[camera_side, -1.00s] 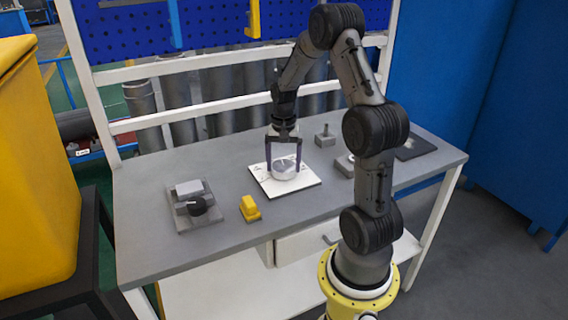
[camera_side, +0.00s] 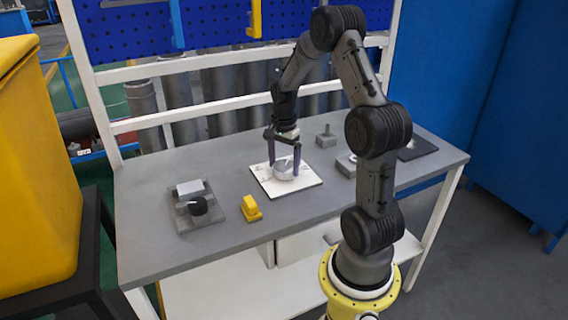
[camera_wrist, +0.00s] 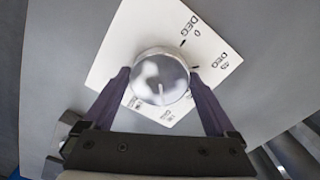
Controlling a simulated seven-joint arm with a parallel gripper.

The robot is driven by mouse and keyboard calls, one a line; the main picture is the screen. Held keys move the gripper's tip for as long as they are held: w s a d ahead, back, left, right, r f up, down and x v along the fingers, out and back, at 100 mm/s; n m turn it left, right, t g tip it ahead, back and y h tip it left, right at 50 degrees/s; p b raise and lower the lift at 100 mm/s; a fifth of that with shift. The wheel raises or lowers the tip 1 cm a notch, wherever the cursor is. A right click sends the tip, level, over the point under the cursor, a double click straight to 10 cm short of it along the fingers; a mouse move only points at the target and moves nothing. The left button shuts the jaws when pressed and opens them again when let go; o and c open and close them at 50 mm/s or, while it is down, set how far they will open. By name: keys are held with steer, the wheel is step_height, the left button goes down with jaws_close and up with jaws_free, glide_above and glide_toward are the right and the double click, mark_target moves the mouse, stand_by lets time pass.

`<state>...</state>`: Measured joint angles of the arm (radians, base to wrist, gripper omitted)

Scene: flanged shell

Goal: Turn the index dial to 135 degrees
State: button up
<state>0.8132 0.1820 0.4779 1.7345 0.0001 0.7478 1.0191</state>
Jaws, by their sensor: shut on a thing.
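The index dial (camera_side: 283,169) is a round silver knob on a white square plate (camera_side: 309,184) lying on the bench. In the wrist view the dial (camera_wrist: 160,72) has a small light mark on its top. The plate (camera_wrist: 140,28) carries printed labels; "0 DEG" and "45 DEG" can be read, others near the lower edge are too small. My gripper (camera_wrist: 158,77) is shut on the dial, one dark finger on each side. In the side view my gripper (camera_side: 284,174) points down over the plate. The exact dial angle cannot be read.
A yellow block (camera_side: 250,208) and a grey fixture with a black knob (camera_side: 198,205) stand left of the plate. A grey block with a peg (camera_side: 326,137) stands behind right. A dark square plate (camera_side: 416,149) lies at the right end. Bare bench (camera_side: 150,240) shows front left.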

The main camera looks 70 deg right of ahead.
mark_target(283, 166)
steer(key=shift+r, duration=0.1)
steer(key=o, duration=1)
step_height(283, 166, up, 14)
steer(key=shift+f, duration=0.1)
steer(key=shift+w, duration=0.1)
